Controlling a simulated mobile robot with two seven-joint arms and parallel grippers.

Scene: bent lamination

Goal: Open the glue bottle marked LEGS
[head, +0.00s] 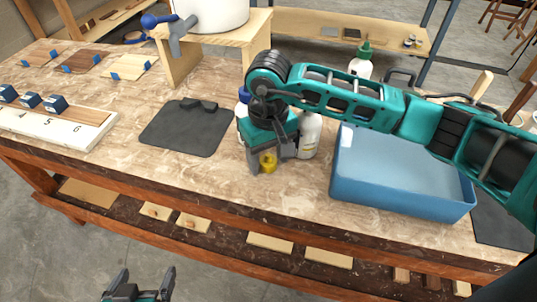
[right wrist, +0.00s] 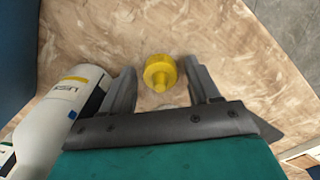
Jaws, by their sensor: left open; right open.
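The white glue bottle marked LEGS (right wrist: 60,115) stands on the bench beside my right gripper, its yellow-banded label facing the gripper in the right wrist view. In the head view the bottle (head: 311,135) shows just right of that gripper; its top is hidden behind my arm. A yellow cap (right wrist: 160,72) appears to rest on the bench, apart from the bottle; it also shows in the head view (head: 268,162). My right gripper (right wrist: 161,68) points down and is open, its fingers on either side of the cap. My left gripper (head: 146,273) is open and empty, low in front of the bench.
A blue bin (head: 400,195) stands right of the bottle. A blue-capped bottle (head: 243,95) is partly hidden behind my right gripper. A green-capped bottle (head: 361,66) stands farther back. A dark mat (head: 185,133) lies left, with a white pot (head: 215,14) on a wooden stand behind.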

